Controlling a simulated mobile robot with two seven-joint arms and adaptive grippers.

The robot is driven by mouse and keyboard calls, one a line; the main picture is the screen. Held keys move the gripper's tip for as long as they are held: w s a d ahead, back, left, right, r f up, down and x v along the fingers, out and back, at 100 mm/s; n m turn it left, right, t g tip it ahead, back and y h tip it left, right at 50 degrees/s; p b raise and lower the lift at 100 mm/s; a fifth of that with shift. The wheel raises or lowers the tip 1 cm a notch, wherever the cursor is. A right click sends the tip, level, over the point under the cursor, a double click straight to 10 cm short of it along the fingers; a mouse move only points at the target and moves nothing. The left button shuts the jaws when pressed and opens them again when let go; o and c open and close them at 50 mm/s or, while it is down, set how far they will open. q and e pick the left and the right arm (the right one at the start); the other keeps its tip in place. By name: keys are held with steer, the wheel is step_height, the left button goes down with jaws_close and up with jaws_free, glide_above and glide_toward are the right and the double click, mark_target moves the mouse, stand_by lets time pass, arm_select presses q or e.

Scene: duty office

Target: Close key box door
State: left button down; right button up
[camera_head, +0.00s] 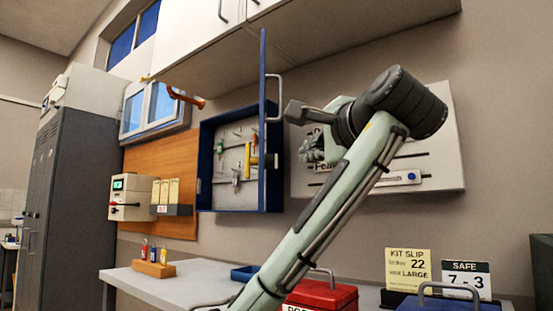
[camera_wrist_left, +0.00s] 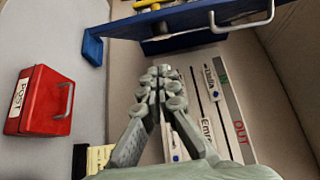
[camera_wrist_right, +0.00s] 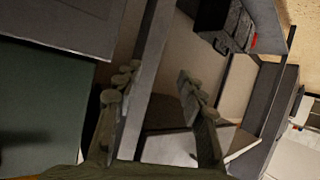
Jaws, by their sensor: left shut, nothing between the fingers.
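The blue key box (camera_head: 206,165) hangs on the wall, with keys on hooks inside its pale back panel. Its blue door (camera_head: 263,60) stands open, seen nearly edge-on, sticking out from the box's right side. A grey bar handle (camera_head: 275,98) is on the door's right face. My left gripper (camera_head: 312,148) is right of the door and its handle, in front of the white wall board. In the left wrist view its fingers (camera_wrist_left: 160,85) are together and empty, apart from the door (camera_wrist_left: 180,20) and handle (camera_wrist_left: 240,22) above. My right gripper (camera_wrist_right: 152,88) is open and empty, away from the box.
The white board (camera_head: 440,150) with sliding tags hangs right of the box. Below are a counter (camera_head: 190,288), a red box (camera_head: 320,296) and a blue tray (camera_head: 244,273). White cupboards (camera_head: 195,40) hang above. An orange handle (camera_head: 185,97) sits left of the door.

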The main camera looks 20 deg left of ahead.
mark_target(268, 165)
arm_select(q)
steer(key=w+a, duration=0.4)
steer(key=a, duration=0.1)
steer(key=w+a, duration=0.2)
steer(key=shift+a+p, duration=0.15)
steer(key=shift+p, duration=0.15)
steer(key=shift+s+a, duration=0.25)
steer(key=shift+a, duration=0.35)
arm_select(e)
steer(key=shift+s+d+f+g+h, duration=0.2)
steer(key=shift+s+d+f+g, duration=0.15)
steer(key=shift+d+f, duration=0.25)
steer(key=shift+s+d+f+g+h, duration=0.2)
steer(key=shift+s+d+f+g, duration=0.25)
steer(key=shift+f, duration=0.2)
steer(key=shift+s+d+f+g+h, duration=0.2)
steer(key=shift+s+d+f+g, duration=0.1)
steer(key=shift+d+f, duration=0.3)
steer(key=shift+w, duration=0.1)
arm_select(q)
steer(key=shift+a+f, duration=0.1)
